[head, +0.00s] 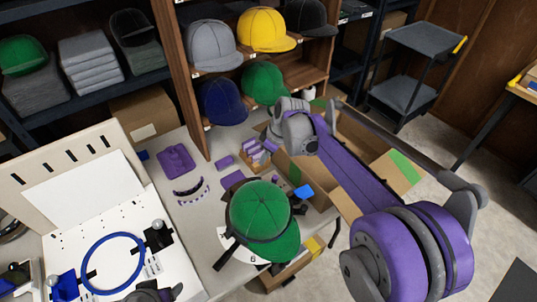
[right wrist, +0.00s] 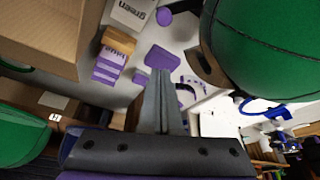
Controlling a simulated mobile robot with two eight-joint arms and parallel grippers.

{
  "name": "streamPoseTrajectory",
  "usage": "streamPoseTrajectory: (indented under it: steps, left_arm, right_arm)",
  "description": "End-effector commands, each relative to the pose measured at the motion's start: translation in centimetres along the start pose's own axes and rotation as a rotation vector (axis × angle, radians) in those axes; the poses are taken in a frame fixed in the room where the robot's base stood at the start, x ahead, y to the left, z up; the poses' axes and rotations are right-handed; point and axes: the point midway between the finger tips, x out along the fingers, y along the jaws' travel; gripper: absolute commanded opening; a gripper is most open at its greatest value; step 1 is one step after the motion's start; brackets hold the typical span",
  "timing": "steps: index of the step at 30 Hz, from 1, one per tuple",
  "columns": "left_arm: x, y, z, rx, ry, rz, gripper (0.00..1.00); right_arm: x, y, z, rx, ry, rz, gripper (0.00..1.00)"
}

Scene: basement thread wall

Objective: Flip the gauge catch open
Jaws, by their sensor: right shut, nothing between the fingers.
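A green cap (head: 262,212) sits on a stand at the table's front edge, with dark straps and a small blue part beside it. I cannot make out which part is the gauge catch. My right gripper (right wrist: 160,72) is shut and empty, its grey fingers pointing over the white table towards a purple piece; I cannot tell whether they touch it. In the head view my right wrist is behind the green cap, and the fingers are hard to make out.
A white board with a blue ring (head: 113,263) stands on the left of the table. Small purple pieces (head: 177,160) lie at the back. Cap shelves (head: 190,110) rise behind, and open cardboard boxes (head: 400,170) stand to the right. A green cap fills the right wrist view's upper right.

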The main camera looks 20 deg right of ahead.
Motion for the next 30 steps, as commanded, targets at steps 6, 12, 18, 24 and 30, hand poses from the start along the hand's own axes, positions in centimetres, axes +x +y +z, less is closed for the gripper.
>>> streamPoseTrajectory:
  steps: [6, 12, 18, 24, 30]
  left_arm:
    - [0.4, 0.0, 0.2, 0.000, -0.001, 0.000, 0.70]
    - [0.3, 0.0, 0.2, 0.000, -0.001, 0.000, 0.70]
    - [0.2, 0.0, 0.2, 0.000, -0.001, 0.000, 0.70]
    - [0.2, 0.0, 0.2, 0.000, -0.001, 0.000, 0.70]
    - [0.2, 0.0, 0.2, 0.000, -0.001, 0.000, 0.70]
  right_arm:
    - [4.9, 0.0, 0.0, -0.001, 0.000, 0.000, 0.00]
    - [4.5, 0.1, 2.8, 0.003, 0.000, 0.001, 0.00]
    - [4.3, 0.0, 3.9, 0.001, 0.000, 0.001, 0.00]
    - [4.3, 0.0, 4.0, 0.000, 0.000, 0.001, 0.00]
    - [4.3, 0.0, 4.0, 0.004, 0.000, 0.002, 0.00]
